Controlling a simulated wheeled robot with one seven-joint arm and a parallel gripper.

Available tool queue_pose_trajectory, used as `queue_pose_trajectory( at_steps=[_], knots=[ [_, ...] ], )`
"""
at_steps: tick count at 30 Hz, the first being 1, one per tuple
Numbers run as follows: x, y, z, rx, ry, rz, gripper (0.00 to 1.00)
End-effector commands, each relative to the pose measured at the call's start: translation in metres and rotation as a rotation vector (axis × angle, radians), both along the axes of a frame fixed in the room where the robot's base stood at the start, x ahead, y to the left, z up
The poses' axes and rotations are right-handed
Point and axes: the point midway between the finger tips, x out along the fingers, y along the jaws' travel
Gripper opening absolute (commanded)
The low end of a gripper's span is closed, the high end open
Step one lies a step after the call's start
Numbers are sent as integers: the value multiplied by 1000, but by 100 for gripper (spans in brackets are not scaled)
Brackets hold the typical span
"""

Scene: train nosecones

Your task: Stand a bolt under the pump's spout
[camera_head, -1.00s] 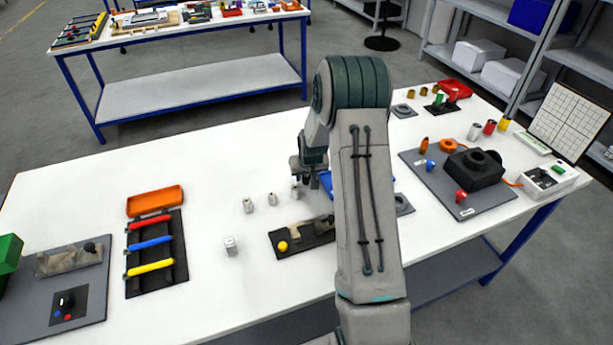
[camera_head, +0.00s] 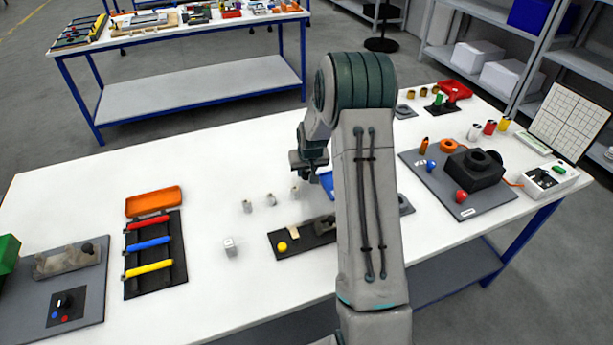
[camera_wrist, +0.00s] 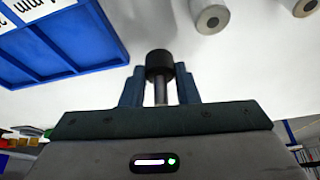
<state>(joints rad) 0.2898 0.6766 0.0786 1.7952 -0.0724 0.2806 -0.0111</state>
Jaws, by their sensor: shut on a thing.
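My gripper (camera_wrist: 160,90) is shut on a bolt (camera_wrist: 160,64) with a dark round head and a grey shank, seen between the fingers in the wrist view. In the head view my gripper (camera_head: 308,168) is above the table beside the blue tray (camera_head: 326,182); the bolt cannot be made out there. Several small silver cylinders stand on the table, one (camera_head: 270,200) in front of my gripper. I cannot tell for sure which fixture is the pump. A dark plate with a yellow button (camera_head: 282,246) and a pale block stands nearby, partly hidden by my arm.
A rack of coloured handles (camera_head: 150,243) and an orange tray (camera_head: 154,202) lie left. A grey board (camera_head: 484,200) with a black device stands right. The blue tray (camera_wrist: 85,62) is close left in the wrist view. The table's back left is clear.

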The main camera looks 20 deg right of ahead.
Motion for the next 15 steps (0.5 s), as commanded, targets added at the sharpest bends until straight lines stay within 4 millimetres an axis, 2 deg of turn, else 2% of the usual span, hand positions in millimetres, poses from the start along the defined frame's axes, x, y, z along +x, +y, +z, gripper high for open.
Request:
queue_pose_trajectory(
  at_steps=[2,9,15],
  knots=[
    [2,0,15,-2,-8,0,2],
    [-28,-46,47,-1,-5,-8,2],
    [-48,-76,70,-1,-4,-4,2]
  ],
)
